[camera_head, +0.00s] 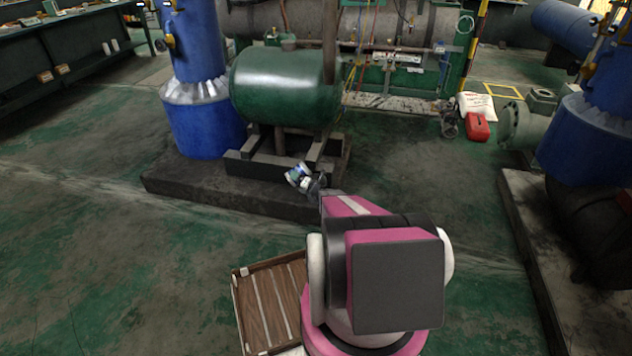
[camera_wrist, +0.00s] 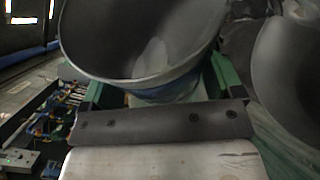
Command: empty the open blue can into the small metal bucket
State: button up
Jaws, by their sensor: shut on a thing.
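My gripper (camera_head: 304,181) is shut on the open blue can (camera_head: 297,173), which shows small and tilted above the dark plinth in the head view. In the wrist view, the can's wide round mouth (camera_wrist: 140,40) faces the camera. Its grey inside shows a paler patch low down, and I cannot tell whether that is contents. A strip of blue side shows below the rim, between my green fingers. A grey rounded, open-looking shape (camera_wrist: 288,75) is at the right of the wrist view, apart from the can. It may be the small metal bucket, but I cannot tell.
A green tank (camera_head: 285,88) stands on a dark plinth (camera_head: 190,190) behind the can, with a blue pipe (camera_head: 205,125) to its left. A wooden crate (camera_head: 240,310) lies beside my base. A red container (camera_head: 478,127) stands farther back. The floor at left is clear.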

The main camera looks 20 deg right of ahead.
aim_at(301, 173)
jog(key=shift+f+m, duration=0.1)
jog(key=shift+m, duration=0.4)
dwell(0.7)
jog(key=shift+r+m+t, duration=0.5)
jog(key=shift+m+t, duration=0.2)
jog(key=shift+m, duration=0.1)
dwell(0.8)
jog(key=shift+d+r+m, duration=0.35)
jog(key=shift+d+m, duration=0.15)
jog(key=shift+d, duration=0.1)
jog(key=shift+s+a+r+m+t, duration=0.1)
jog(key=shift+r+m+t, duration=0.25)
jog(key=shift+m, duration=0.25)
dwell(0.5)
jog(key=shift+r+m+t, duration=0.35)
jog(key=shift+m, duration=0.35)
dwell(0.3)
jog(key=shift+d+f+m+t, duration=0.15)
jog(key=shift+d+m+t, duration=0.15)
jog(key=shift+m, duration=0.25)
jog(key=shift+d+f+m+t, duration=0.15)
jog(key=shift+m+t, duration=0.15)
jog(key=shift+m, duration=0.25)
